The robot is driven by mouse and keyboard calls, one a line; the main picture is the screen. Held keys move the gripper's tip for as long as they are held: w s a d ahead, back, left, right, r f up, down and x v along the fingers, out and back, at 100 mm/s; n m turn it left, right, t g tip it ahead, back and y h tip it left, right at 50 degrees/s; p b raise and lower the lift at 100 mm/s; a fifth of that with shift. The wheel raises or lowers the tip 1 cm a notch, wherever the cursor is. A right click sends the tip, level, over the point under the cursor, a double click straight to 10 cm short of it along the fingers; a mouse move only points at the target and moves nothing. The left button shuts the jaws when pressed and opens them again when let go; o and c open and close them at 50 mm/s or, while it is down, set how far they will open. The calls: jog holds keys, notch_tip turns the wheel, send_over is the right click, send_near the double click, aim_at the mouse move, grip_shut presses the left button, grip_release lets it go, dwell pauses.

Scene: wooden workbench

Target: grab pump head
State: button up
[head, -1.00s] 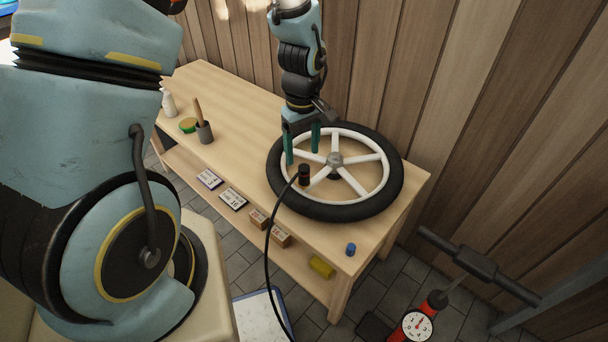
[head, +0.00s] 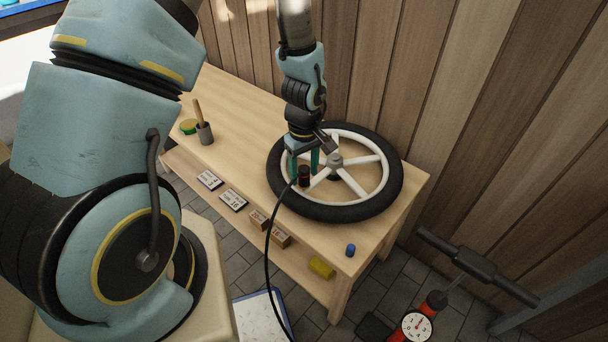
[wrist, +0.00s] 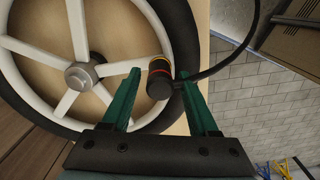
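The pump head (head: 304,175) is a small black cylinder with a hose running from it. In the wrist view the pump head (wrist: 159,78) shows red and yellow bands and lies between the tips of my gripper's green fingers, with a gap visible on the left. My gripper (head: 304,168) is open, its fingers pointing down over the near side of the wheel. The wheel (head: 283,199), with a black tyre and white spokes, lies flat on the workbench. The black hose (head: 266,257) drops over the bench's front edge.
A blue cap (head: 351,250) sits near the bench's front right corner. Small boxes (head: 280,237) and cards (head: 232,199) are along the front. The red pump with a gauge (head: 417,326) stands on the floor. A plank wall is behind.

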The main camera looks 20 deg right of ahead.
grip_shut()
jog(key=shift+r, duration=0.1)
dwell(0.4)
